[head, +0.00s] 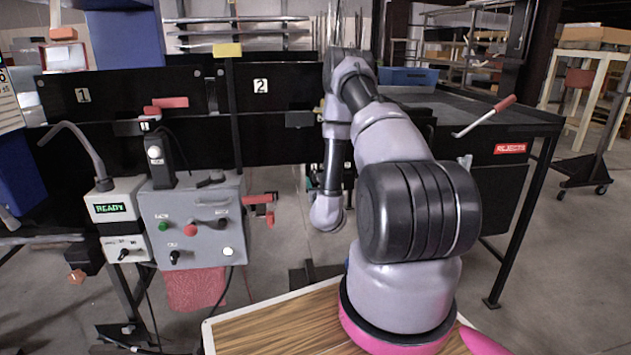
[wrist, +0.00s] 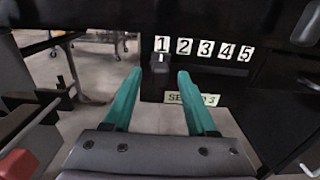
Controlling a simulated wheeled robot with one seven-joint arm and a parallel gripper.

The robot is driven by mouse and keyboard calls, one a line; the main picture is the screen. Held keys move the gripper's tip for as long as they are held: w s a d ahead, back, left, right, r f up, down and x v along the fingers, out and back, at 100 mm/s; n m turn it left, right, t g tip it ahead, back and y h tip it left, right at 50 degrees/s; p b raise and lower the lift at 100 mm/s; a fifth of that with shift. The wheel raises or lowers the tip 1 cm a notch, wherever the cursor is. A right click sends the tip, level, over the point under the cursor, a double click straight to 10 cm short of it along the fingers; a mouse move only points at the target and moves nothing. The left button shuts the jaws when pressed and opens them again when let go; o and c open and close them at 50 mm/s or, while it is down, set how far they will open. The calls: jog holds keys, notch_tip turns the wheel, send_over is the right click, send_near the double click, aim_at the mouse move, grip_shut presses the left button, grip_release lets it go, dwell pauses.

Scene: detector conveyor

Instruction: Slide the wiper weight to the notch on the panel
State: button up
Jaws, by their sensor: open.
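In the wrist view, a black panel (wrist: 225,75) carries white number plates 1 to 5 in a row. A small dark block (wrist: 160,66), seemingly the wiper weight, sits just below plate 1 (wrist: 161,44). Plate 3 (wrist: 206,48) is to its right. A pale label (wrist: 192,98) lower down shows "SE" and "3"; its middle is hidden by a finger. My gripper (wrist: 160,73) is open, its teal fingers on either side of the block in the picture; I cannot tell whether they reach it. No notch can be made out. In the head view my arm mostly hides the gripper.
A grey control box (head: 195,222) with buttons and a READY display box (head: 112,208) stand at left. A red-handled lever (head: 484,116) and a REJECTS sign (head: 510,149) are at right. A dark frame bar crosses the top of the wrist view.

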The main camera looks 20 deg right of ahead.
jog(key=shift+x, duration=0.9)
grip_shut()
dwell(0.8)
